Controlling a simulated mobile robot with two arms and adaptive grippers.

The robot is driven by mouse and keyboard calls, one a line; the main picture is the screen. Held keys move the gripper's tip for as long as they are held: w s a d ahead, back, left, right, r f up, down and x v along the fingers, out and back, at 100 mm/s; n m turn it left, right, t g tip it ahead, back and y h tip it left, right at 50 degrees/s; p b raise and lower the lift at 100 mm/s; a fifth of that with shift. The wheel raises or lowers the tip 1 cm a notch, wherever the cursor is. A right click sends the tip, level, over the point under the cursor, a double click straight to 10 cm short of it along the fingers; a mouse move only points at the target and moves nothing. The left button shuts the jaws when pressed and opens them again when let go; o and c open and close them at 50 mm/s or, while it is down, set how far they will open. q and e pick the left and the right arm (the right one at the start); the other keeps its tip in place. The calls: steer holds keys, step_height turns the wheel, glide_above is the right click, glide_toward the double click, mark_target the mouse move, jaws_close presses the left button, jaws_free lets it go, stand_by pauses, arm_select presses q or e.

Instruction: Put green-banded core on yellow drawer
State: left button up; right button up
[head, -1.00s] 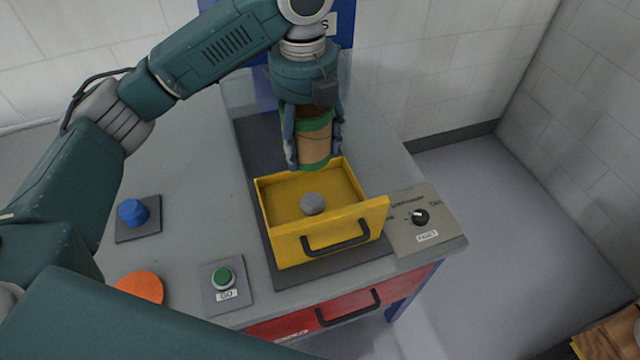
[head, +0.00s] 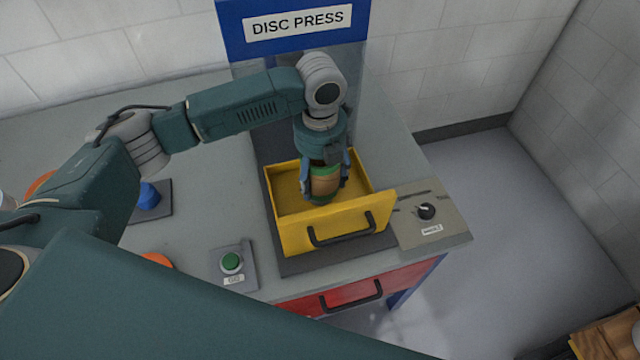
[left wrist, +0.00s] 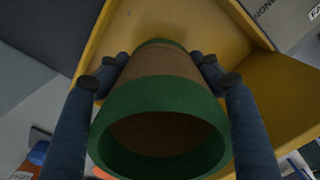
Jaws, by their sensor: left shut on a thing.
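The green-banded core (head: 325,180) is a brown cylinder with green ends, held upright inside the open yellow drawer (head: 290,235). My left gripper (head: 324,192) points down into the drawer and is shut on the core. In the left wrist view the core (left wrist: 160,105) fills the middle between the fingers, with the drawer's yellow floor and walls (left wrist: 200,25) behind it. I cannot tell whether its lower end touches the drawer floor. The grey knob in the drawer is hidden behind the core and gripper. My right gripper is not in view.
The disc press (head: 300,25) stands behind the drawer. A panel with a black dial (head: 426,211) is to its right. A green button (head: 231,262), a blue knob (head: 148,196) and orange discs lie to its left. A red drawer (head: 350,293) is below.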

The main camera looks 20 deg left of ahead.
arm_select(q)
step_height(320, 180, down, 4)
steer(key=shift+r+p, duration=0.2)
steer(key=shift+p, duration=0.1)
steer(key=shift+f, duration=0.2)
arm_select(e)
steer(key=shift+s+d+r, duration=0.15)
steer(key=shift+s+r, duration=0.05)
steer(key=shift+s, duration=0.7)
arm_select(q)
steer(key=o, duration=1.6)
steer(key=shift+f, duration=0.15)
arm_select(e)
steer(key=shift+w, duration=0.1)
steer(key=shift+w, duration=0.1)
